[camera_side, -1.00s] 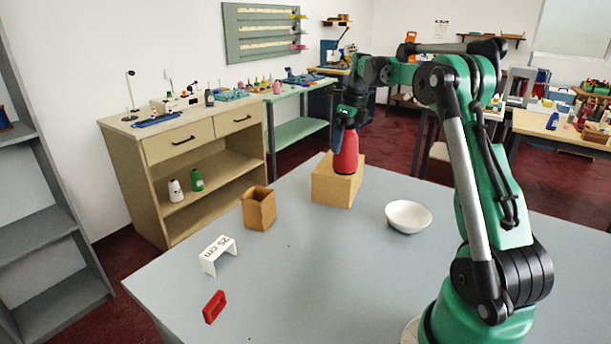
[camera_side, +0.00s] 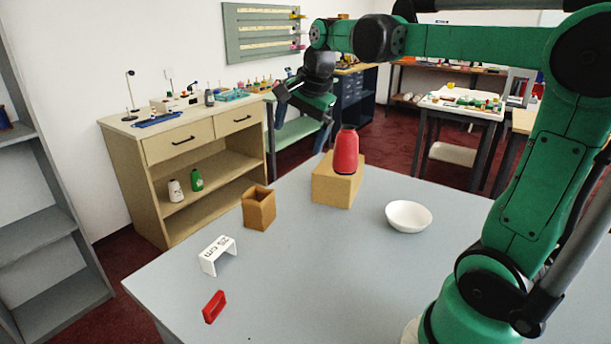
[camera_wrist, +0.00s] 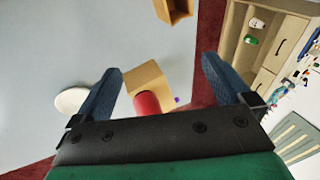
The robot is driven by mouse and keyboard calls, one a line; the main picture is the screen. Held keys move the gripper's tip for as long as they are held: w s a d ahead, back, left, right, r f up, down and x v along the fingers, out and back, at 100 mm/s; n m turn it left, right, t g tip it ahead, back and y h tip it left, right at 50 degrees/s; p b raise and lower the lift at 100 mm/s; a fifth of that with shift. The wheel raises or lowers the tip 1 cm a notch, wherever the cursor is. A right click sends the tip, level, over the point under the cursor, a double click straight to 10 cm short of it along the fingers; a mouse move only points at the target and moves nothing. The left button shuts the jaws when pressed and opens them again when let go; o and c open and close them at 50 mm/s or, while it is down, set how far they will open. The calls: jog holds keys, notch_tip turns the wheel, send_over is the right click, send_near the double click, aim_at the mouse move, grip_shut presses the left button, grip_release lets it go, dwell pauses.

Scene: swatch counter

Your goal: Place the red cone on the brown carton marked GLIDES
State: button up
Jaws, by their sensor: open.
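The red cone (camera_side: 346,152) stands upright on top of the brown carton (camera_side: 334,188), which sits near the far edge of the grey table. No marking on the carton can be read from here. In the wrist view the cone (camera_wrist: 147,103) shows against the carton (camera_wrist: 147,78), between and beyond the fingers. My gripper (camera_side: 303,100) is up and to the left of the cone, apart from it. Its two fingers also show in the wrist view (camera_wrist: 160,80), spread wide with nothing between them.
A white bowl (camera_side: 409,216) is right of the carton. An open brown box (camera_side: 259,208) is to its left. A white stand marked 25 cm (camera_side: 218,254) and a red block (camera_side: 214,306) lie nearer the front left. The table's middle is clear.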

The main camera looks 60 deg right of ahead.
jog(key=s+a+f+n+t, duration=0.1)
jog(key=s+a+f+n, duration=0.2)
jog(key=a+n, duration=0.3)
jog(key=s+a+f+n+t+y, duration=0.1)
jog(key=s+a+f+n, duration=0.3)
jog(key=n, duration=0.7)
jog(key=shift+a+f+t, duration=0.45)
jog(key=shift+a+t, duration=0.05)
jog(key=shift+a, duration=0.7)
